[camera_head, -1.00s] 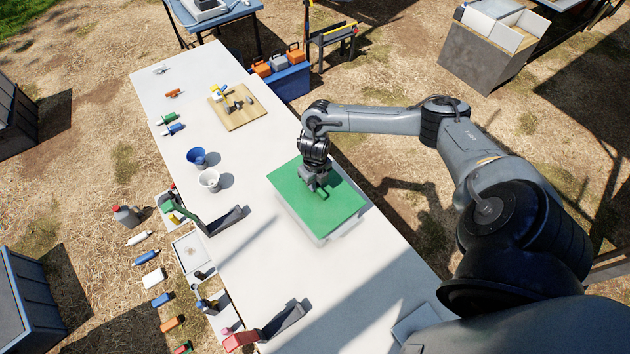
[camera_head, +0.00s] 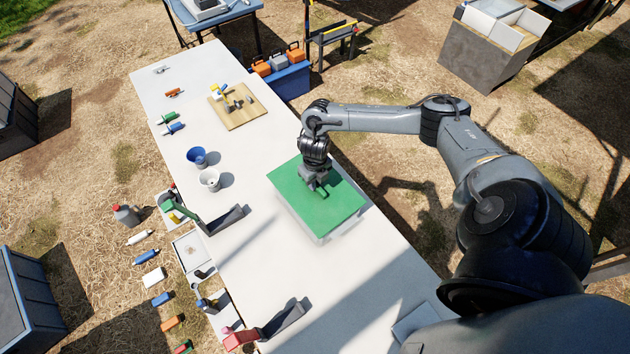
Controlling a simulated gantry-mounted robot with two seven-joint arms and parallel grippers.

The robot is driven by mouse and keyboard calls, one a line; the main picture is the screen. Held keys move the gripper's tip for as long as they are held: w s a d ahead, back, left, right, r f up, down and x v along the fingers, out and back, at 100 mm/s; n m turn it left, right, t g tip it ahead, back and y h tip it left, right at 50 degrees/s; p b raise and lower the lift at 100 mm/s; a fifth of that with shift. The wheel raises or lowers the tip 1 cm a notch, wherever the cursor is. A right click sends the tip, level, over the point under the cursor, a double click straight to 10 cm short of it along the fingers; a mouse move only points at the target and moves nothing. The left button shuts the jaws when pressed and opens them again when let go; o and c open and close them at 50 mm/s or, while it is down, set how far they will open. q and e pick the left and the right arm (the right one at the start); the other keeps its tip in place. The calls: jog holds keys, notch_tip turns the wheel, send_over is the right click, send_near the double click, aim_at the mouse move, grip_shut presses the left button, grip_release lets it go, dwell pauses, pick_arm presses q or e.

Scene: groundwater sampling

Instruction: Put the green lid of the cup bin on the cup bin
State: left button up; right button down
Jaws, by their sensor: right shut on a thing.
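The green lid (camera_head: 335,207) is a flat square sheet over the cup bin (camera_head: 325,239), a pale translucent box on the white table. The lid covers the bin's top; whether it is fully seated on the rim I cannot tell. My right gripper (camera_head: 318,190) points down at the lid's upper middle, shut on the lid's handle, which is mostly hidden by the fingers. My left gripper is out of view.
A blue cup (camera_head: 197,157) and a white cup (camera_head: 209,179) stand left of the bin on the white table (camera_head: 270,285). A wooden board (camera_head: 240,118) with small items lies farther back. Dark angled stands are at the left edge. The table right in front of the bin is clear.

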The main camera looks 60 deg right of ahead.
jog(key=shift+f+b, duration=0.55)
jog(key=shift+f, duration=0.15)
jog(key=shift+f+b, duration=0.35)
jog(key=shift+f, duration=0.15)
jog(key=c, duration=1)
grip_release()
jog(key=shift+r, duration=0.6)
notch_tip(320, 180, up, 8)
jog(key=shift+r+p, duration=0.1)
jog(key=shift+p, duration=0.55)
jog(key=shift+r+p, duration=0.3)
jog(key=shift+r, duration=0.45)
